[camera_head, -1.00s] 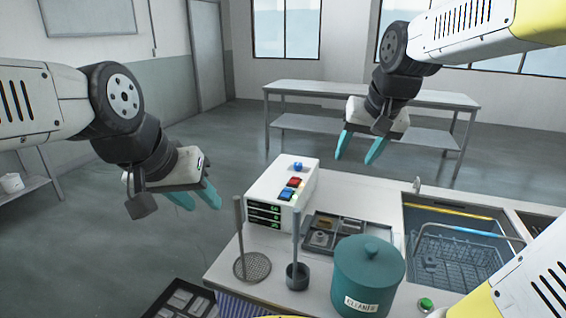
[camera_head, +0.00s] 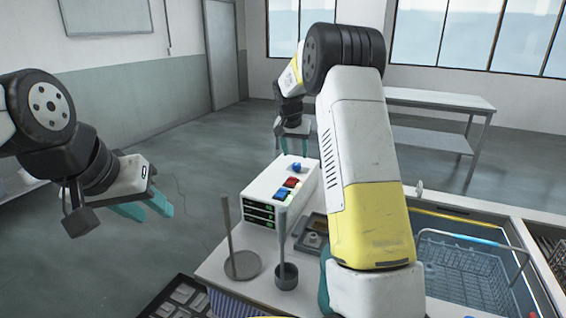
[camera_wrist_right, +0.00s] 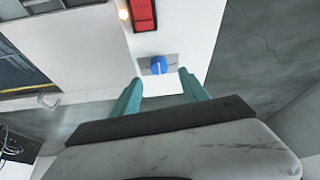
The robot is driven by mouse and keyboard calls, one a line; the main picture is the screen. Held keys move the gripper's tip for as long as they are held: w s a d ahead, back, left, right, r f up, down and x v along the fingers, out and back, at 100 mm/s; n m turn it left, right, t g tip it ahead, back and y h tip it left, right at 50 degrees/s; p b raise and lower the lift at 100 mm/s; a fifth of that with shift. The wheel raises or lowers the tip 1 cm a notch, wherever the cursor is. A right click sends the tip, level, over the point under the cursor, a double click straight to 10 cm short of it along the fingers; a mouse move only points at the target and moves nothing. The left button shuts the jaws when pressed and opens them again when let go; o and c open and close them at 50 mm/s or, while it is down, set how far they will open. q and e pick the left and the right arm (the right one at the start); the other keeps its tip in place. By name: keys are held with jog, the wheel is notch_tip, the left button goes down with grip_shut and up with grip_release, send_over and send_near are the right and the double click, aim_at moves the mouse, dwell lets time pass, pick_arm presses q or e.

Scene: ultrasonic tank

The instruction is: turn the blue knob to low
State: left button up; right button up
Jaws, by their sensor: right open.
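The blue knob (camera_head: 296,166) sits on top of the white control box (camera_head: 262,192), near its far end. In the right wrist view the knob (camera_wrist_right: 158,65) has a pale pointer line and lies just beyond and between my fingertips. My right gripper (camera_head: 293,150) is open and hangs over the far end of the box, beside the knob; its teal fingers (camera_wrist_right: 160,88) are apart with nothing between them. I cannot tell whether they touch the knob. My left gripper (camera_head: 150,206) is open and empty, off to the left over the floor.
A rod with a round base (camera_head: 242,264) and a dark cup (camera_head: 287,275) stand in front. The wire basket (camera_head: 460,265) is at right. My right arm covers much of the counter.

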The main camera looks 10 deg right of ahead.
aim_at(297, 164)
jog(key=x, duration=0.5)
jog(key=shift+d+f, duration=0.1)
jog(key=shift+f, duration=0.25)
grip_shut()
